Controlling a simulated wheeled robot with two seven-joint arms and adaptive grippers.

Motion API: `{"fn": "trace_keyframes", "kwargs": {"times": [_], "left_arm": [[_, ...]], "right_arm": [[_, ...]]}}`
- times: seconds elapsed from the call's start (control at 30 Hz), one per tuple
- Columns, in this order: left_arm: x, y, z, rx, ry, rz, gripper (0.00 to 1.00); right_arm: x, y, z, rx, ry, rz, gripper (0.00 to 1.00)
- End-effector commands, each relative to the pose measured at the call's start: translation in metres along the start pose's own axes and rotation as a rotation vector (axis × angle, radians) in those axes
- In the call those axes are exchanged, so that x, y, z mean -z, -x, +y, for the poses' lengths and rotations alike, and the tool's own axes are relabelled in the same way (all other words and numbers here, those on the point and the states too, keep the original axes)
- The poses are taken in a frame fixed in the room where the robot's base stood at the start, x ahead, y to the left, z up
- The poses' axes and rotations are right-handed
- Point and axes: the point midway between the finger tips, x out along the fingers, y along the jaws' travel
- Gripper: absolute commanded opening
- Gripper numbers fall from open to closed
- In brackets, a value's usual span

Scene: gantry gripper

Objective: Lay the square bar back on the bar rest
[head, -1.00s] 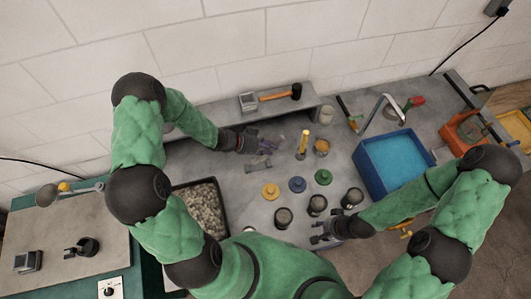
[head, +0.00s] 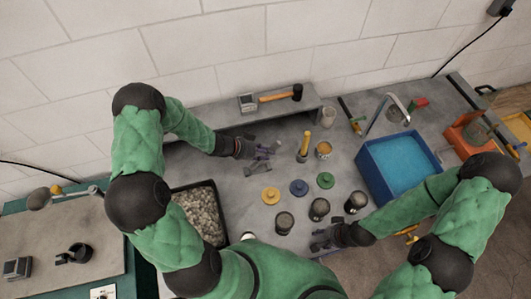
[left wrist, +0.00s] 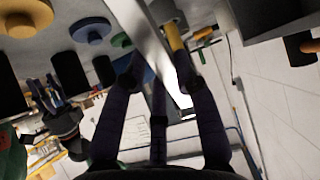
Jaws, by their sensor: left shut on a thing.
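My left gripper (head: 268,150) is above the grey bench, in front of the raised shelf. In the left wrist view its dark fingers (left wrist: 160,78) are shut on the square bar (left wrist: 148,40), a silver bar running diagonally between them and out of the top edge. In the head view a small grey metal piece (head: 230,172) shows just below the gripper; I cannot tell whether it is the bar or the bar rest. Contact between bar and rest cannot be seen. My right gripper (head: 320,242) looks open and empty, low over the bench's front edge.
A yellow-handled tool (head: 304,145) stands close by. A hammer (head: 280,96) lies on the shelf. A gravel tray (head: 222,236) and blue bin (head: 366,175) flank the bench.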

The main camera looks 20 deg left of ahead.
Motion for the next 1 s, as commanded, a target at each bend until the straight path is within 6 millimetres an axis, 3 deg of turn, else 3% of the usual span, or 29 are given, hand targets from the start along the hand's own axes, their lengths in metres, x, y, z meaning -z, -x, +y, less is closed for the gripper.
{"fn": "trace_keyframes", "kwargs": {"times": [0.53, 0.57, 0.63, 1.0], "left_arm": [[-0.0095, -0.0074, -0.0001, 0.000, 0.000, 0.000, 0.00], [-0.0096, -0.0074, 0.0001, 0.000, 0.001, 0.000, 0.35], [-0.0096, -0.0073, 0.0001, 0.000, 0.001, 0.000, 0.53], [-0.0077, -0.0060, 0.0001, 0.000, 0.000, 0.000, 0.53]], "right_arm": [[0.0002, -0.0060, 0.0022, 0.000, 0.000, 0.000, 0.40], [0.0002, -0.0060, 0.0021, 0.000, 0.000, 0.000, 0.40], [0.0002, -0.0059, 0.0021, 0.000, 0.000, 0.000, 0.40], [0.0002, -0.0047, 0.0017, 0.000, 0.000, 0.000, 0.40]]}}
